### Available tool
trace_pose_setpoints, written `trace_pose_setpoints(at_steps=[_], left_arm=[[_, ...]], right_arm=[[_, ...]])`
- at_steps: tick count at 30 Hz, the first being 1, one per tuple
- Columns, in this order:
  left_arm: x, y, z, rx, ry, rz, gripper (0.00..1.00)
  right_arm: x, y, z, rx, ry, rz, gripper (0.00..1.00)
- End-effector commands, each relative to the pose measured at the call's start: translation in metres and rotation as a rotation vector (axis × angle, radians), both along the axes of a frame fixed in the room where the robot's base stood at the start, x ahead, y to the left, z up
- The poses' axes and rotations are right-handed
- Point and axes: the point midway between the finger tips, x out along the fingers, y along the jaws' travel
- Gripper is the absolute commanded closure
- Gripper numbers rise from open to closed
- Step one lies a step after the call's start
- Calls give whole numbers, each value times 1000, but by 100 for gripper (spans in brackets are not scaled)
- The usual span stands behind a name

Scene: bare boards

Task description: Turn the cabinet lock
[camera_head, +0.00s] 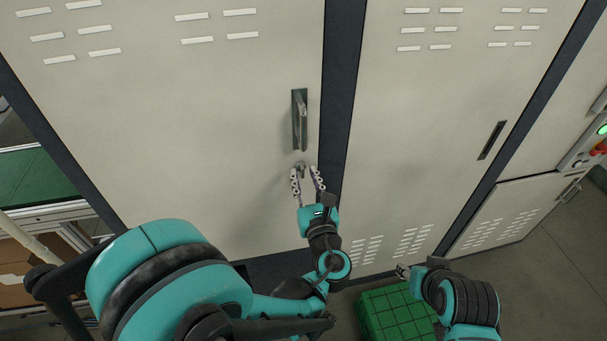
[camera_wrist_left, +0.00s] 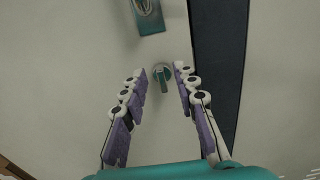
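The cabinet lock (camera_head: 300,167) is a small metal knob on the beige cabinet door (camera_head: 220,120), just below the door handle (camera_head: 299,120). In the left wrist view the lock (camera_wrist_left: 162,76) is a round piece with a narrow tab pointing down. My left gripper (camera_head: 306,172) is open, its fingertips at either side of the lock. In the left wrist view the fingers of my left gripper (camera_wrist_left: 161,74) stand apart from the lock with gaps on both sides. My right gripper (camera_head: 403,271) is low at the right; its fingers are too small to read.
A dark vertical post (camera_head: 341,100) runs just right of the lock. A second cabinet door (camera_head: 430,130) stands to the right. A green crate (camera_head: 385,312) is on the floor below. A control panel (camera_head: 590,145) with a green light is at the far right.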

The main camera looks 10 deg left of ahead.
Motion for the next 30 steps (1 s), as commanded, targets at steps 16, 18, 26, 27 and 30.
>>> trace_pose_setpoints(at_steps=[16,18,26,27,30], left_arm=[[19,8,0,-2,0,-1,86],[19,8,0,-2,0,-1,100],[19,8,0,-5,-1,0,100],[19,8,0,-9,-3,0,100],[19,8,-1,-26,-10,0,100]], right_arm=[[0,0,-3,0,0,0,60],[0,0,-3,0,0,0,60],[0,0,-4,0,0,0,60],[0,0,-4,0,0,0,60],[0,0,-4,0,0,0,60]])
